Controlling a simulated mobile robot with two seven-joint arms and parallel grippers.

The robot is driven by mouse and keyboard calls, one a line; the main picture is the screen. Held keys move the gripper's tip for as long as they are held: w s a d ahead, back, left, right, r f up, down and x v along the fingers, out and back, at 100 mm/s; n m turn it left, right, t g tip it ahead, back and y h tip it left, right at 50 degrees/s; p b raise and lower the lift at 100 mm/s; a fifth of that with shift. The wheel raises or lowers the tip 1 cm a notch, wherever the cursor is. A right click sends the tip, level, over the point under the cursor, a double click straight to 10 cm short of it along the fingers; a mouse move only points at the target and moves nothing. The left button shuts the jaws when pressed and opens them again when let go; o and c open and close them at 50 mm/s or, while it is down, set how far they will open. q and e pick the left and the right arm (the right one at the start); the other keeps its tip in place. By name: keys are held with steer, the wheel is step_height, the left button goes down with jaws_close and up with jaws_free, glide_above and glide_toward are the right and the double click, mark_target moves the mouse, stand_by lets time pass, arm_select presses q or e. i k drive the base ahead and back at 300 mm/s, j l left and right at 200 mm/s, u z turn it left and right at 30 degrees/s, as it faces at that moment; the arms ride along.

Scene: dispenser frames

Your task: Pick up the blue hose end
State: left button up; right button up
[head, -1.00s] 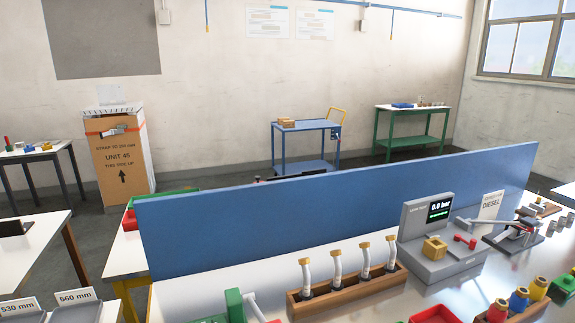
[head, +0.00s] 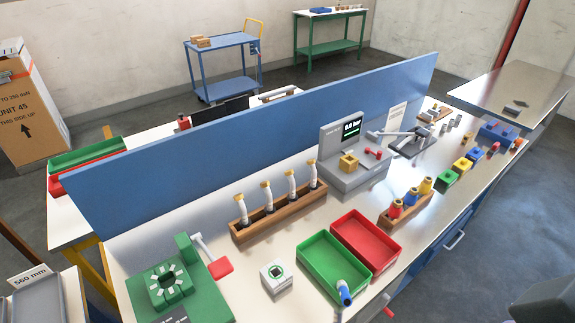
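The blue hose end (head: 345,292) shows in the head view at the lower middle, by the near corner of the green tray (head: 327,247). Neither of my grippers shows clearly in this view.
A red tray (head: 371,231) stands beside the green one. A white box (head: 276,277), a green fixture (head: 172,286) with a red-ended lever and a wooden rack (head: 278,212) stand left and behind. A blue panel (head: 260,133) runs along the back. A dark shape, perhaps mine, fills the lower right corner.

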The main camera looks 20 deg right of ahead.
mark_target(343, 289)
steer(key=l+z, duration=0.15)
steer(key=z, duration=0.25)
steer(key=l+z, duration=0.15)
steer(key=z, duration=0.3)
steer(key=j, duration=0.15)
steer(key=l+u, duration=0.25)
steer(key=l, duration=0.15)
steer(key=l+u, duration=0.25)
steer(key=k+l+u, duration=0.15)
steer(key=k+l, duration=0.15)
steer(key=l+u, duration=0.45)
steer(key=l, duration=0.15)
steer(key=l+u, duration=0.4)
steer(key=l, duration=0.2)
